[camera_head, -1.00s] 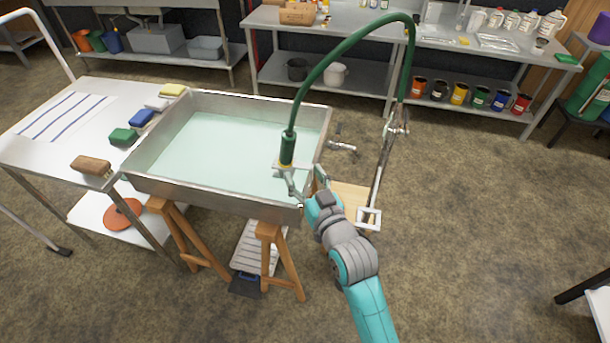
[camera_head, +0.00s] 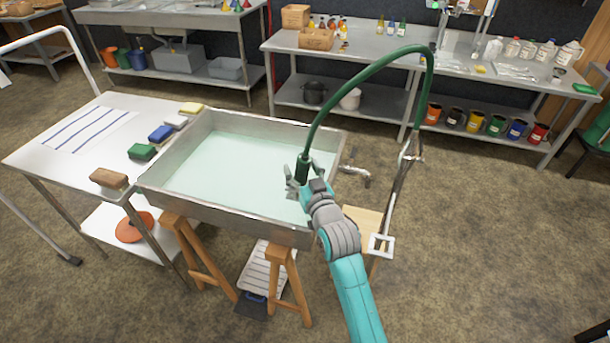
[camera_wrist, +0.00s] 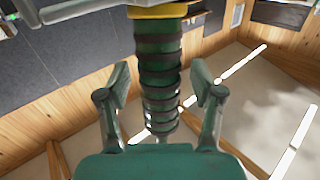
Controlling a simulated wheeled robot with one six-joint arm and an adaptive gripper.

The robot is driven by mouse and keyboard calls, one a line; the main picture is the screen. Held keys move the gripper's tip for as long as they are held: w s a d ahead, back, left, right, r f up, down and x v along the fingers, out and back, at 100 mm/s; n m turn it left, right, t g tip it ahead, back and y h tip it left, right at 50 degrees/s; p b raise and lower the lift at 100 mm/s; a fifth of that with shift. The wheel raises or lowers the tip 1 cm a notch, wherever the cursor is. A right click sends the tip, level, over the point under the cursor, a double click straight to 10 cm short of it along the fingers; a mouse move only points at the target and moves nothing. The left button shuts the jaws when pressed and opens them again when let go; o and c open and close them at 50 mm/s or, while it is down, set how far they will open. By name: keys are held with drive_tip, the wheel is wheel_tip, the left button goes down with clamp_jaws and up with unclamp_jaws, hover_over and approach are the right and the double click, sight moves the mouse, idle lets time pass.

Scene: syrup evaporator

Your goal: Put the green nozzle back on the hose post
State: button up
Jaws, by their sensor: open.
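The green nozzle (camera_head: 303,166) hangs from the end of the arched green hose (camera_head: 352,72), over the right part of the pan. In the wrist view the ribbed nozzle (camera_wrist: 158,75) stands between my two fingers, with a gap on each side and a yellow ring at the top. My gripper (camera_head: 298,182) is open around the nozzle; it also shows in the wrist view (camera_wrist: 160,92). In the head view my gripper hides the nozzle's lower end. The slim metal hose post (camera_head: 394,190) stands right of the pan, with a pale square frame (camera_head: 381,246) low on it.
The metal pan (camera_head: 220,212) holds pale green liquid and rests on wooden trestles (camera_head: 282,275). A tap (camera_head: 355,175) juts from its right wall. A side table (camera_head: 45,150) with sponges and a brush stands left. The floor right of the post is clear.

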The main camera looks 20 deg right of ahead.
drive_tip(key=shift+c, duration=0.2)
clamp_jaws()
drive_tip(key=shift+w+r+g, duration=0.1)
drive_tip(key=shift+g, duration=0.7)
drive_tip(key=shift+n+g, duration=0.3)
drive_tip(key=shift+g, duration=0.1)
drive_tip(key=shift+d, duration=0.1)
drive_tip(key=shift+r, duration=3.25)
